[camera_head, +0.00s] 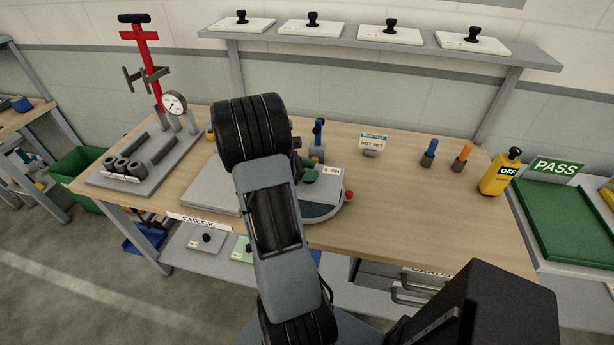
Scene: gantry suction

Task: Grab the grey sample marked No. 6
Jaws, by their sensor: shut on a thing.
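A light grey sample plate (328,187) is in the middle of the bench, right of my arm. Its small white label appears upside down and seems to read No. 6. My gripper (308,170) is mostly hidden behind my arm; small green and dark parts of it show over the plate. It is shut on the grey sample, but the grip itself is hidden. The plate is over a rounded blue-grey base (322,213); I cannot tell whether they touch.
A flat grey plate (208,188) lies left of my arm. A gauge stand (174,104) is at the left. A "NOT SET" sign (372,142), blue (430,150) and orange (462,156) handles and a yellow "OFF" box (497,174) stand to the right. The front right bench top is clear.

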